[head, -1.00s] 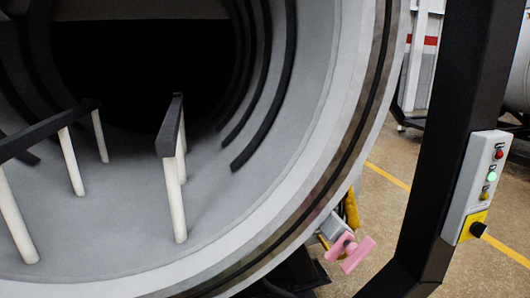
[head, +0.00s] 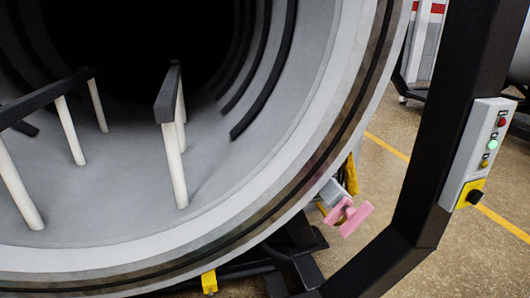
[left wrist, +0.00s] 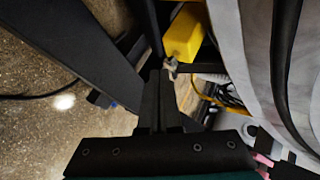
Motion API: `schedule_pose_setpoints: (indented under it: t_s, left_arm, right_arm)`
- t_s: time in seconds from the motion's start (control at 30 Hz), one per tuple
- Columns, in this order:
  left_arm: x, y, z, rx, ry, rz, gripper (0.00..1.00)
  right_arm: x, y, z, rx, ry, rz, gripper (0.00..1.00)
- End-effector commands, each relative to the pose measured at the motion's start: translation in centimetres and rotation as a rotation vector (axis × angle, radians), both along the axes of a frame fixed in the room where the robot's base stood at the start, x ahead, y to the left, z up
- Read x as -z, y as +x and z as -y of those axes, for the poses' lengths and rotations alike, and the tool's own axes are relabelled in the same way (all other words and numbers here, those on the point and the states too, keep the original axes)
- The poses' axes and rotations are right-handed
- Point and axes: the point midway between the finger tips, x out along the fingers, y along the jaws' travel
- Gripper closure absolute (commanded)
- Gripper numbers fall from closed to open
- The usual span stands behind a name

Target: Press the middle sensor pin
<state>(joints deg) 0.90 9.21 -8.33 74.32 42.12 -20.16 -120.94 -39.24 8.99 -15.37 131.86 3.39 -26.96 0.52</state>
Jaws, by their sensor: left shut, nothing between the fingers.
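My left gripper (left wrist: 160,74) is shut and empty in the left wrist view, its fingers pointing up the picture. A small metallic pin-like tip (left wrist: 172,66) shows just beyond the fingertips, below a yellow block (left wrist: 184,34); whether the fingers touch it I cannot tell. In the head view one yellow block (head: 209,282) sits under the furnace's front rim and another yellow part (head: 351,175) is at the rim's right side. I cannot tell which of these is the block by my gripper, nor which pin is the middle one. Neither gripper shows in the head view.
The round furnace opening (head: 300,180) fills the left, with dark rails on white posts (head: 171,150) inside. A black post (head: 445,130) carries a button box (head: 478,150). Open floor (head: 480,255) lies at right.

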Motion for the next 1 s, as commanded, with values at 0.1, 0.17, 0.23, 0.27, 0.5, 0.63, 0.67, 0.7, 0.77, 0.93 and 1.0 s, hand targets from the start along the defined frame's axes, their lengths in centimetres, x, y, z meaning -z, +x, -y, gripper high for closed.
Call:
schedule_pose_setpoints:
  t_s: [0.1, 0.17, 0.23, 0.27, 0.5, 0.63, 0.67, 0.7, 0.77, 0.93, 1.0]
  left_arm:
    - [0.0, 0.0, 0.0, 0.0, 0.0, 0.0, 1.0]
    - [0.0, 0.0, 0.0, 0.0, 0.0, 0.0, 1.0]
    - [0.0, 0.1, 0.0, 0.0, 0.0, 0.0, 1.0]
    - [0.0, 0.1, 0.0, 0.0, 0.0, 0.0, 1.0]
    - [0.0, 0.4, -0.1, 0.0, 0.0, 0.0, 1.0]
    - [0.0, 0.6, -0.2, 0.0, 0.0, 0.001, 1.0]
    - [0.0, 0.6, -0.2, 0.0, 0.0, 0.001, 1.0]
    - [0.0, 0.7, -0.2, 0.0, 0.0, 0.001, 1.0]
    - [0.0, 0.8, -0.2, 0.0, 0.0, 0.001, 1.0]
    - [0.0, 1.0, -0.3, 0.0, -0.001, 0.002, 1.0]
    - [0.0, 1.1, -0.3, 0.0, -0.001, 0.002, 1.0]
  right_arm:
    - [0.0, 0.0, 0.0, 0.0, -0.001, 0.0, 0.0]
    - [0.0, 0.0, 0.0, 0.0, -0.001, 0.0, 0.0]
    - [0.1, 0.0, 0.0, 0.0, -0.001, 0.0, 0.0]
    - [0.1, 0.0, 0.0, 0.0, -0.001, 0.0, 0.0]
    - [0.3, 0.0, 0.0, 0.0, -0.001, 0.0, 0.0]
    - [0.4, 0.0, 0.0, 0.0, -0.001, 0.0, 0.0]
    - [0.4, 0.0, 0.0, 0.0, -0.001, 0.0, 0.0]
    - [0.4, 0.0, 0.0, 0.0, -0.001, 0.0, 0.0]
    - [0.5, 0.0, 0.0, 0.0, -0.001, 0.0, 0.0]
    - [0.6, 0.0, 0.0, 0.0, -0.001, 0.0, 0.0]
    - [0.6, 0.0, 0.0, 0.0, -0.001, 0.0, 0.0]
